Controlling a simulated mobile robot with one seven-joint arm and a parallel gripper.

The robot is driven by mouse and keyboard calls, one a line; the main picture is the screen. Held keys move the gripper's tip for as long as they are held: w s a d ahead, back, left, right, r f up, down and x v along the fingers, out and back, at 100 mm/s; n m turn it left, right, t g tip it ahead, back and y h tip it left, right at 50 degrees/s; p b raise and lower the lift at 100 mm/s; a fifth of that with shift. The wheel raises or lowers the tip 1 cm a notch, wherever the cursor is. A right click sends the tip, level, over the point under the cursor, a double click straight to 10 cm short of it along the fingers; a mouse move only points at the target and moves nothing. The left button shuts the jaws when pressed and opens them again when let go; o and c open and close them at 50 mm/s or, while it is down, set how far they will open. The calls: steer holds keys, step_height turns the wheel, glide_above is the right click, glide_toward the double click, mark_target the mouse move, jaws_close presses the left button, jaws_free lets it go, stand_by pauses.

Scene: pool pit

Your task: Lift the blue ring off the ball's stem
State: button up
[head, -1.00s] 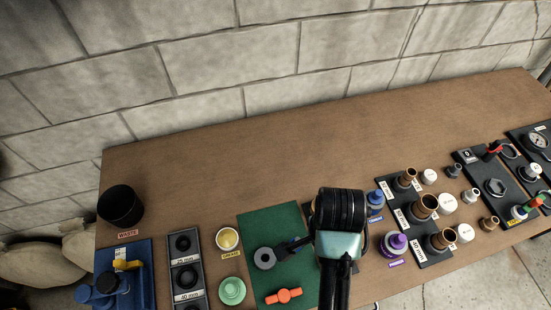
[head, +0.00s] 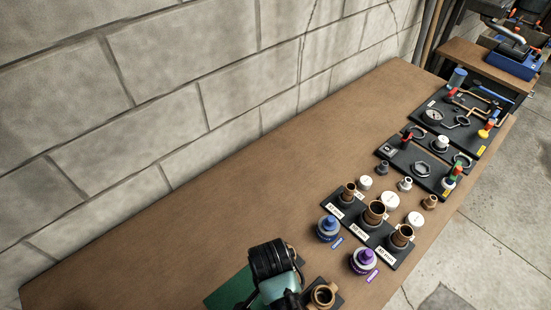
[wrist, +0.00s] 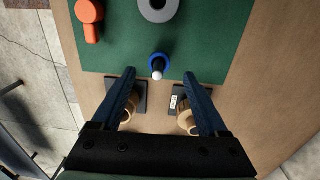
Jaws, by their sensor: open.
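In the wrist view a small blue ring (wrist: 158,58) lies at the near edge of the green mat, around or just behind a short stem with a pale rounded tip (wrist: 158,75). I cannot tell how the ring sits on the stem, and the ball is not clearly visible. My gripper (wrist: 160,76) is open and empty, its two dark blue fingers to the left and right of the stem and apart from it. In the head view my arm hides the ring and the fingers.
Dark blocks with brass fittings (wrist: 187,120) lie under my fingers. The bench by the wall is clear.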

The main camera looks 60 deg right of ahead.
steer(key=shift+s+d+f+p, duration=0.1)
steer(key=shift+f+p, duration=0.15)
steer(key=shift+f, duration=1)
steer(key=shift+s+d+f+p, duration=0.1)
steer(key=shift+f+p, duration=0.1)
steer(key=shift+f, duration=1)
jaws_close()
